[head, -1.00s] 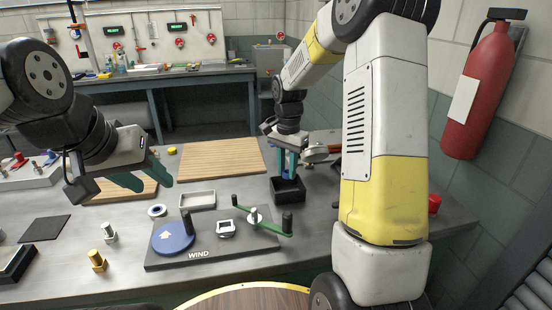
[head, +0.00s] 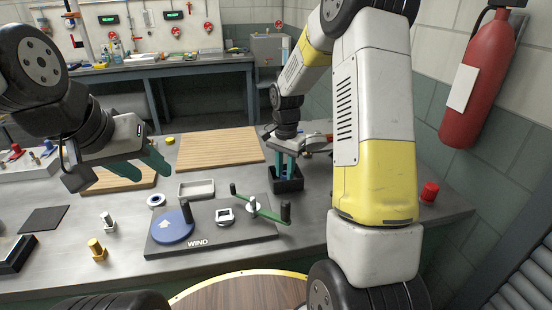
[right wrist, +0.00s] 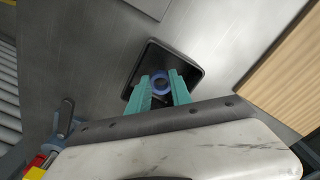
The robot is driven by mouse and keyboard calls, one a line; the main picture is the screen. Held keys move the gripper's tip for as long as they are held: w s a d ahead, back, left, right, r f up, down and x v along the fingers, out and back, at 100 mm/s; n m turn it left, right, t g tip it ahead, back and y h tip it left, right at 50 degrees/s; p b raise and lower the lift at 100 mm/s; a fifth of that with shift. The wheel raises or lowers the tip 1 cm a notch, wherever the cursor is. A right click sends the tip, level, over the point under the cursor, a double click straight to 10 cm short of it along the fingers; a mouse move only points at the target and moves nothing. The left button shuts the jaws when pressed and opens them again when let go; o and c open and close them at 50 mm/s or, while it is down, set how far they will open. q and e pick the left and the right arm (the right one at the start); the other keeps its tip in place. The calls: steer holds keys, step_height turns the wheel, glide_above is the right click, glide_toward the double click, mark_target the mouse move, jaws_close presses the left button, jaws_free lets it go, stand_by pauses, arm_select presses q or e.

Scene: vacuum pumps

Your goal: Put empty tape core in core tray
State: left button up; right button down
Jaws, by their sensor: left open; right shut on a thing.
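A blue ring-shaped tape core (right wrist: 161,83) is between the two teal fingers of my right gripper (right wrist: 164,84), which is shut on it. The gripper also shows in the head view (head: 285,166), pointing down into a small black square tray (head: 287,187). In the right wrist view the core is seen against the inside of the black tray (right wrist: 199,72); I cannot tell if it touches the tray floor. In the head view the core is hidden by the fingers and tray wall. My left gripper (head: 158,163) is open and empty above the table's left side.
A dark winding board (head: 240,233) with a blue disc (head: 172,227) and green crank (head: 262,210) lies in front. A red cap (head: 430,191) sits right.

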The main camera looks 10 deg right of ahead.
steer(key=shift+f, duration=0.1)
stand_by(0.3)
steer(key=shift+f, duration=0.7)
steer(key=shift+f, duration=0.25)
steer(key=c, duration=1.1)
jaws_free()
steer(key=shift+r, duration=0.1)
step_height(320, 180, up, 8)
steer(key=shift+f, duration=0.15)
steer(key=shift+c, duration=0.3)
jaws_close()
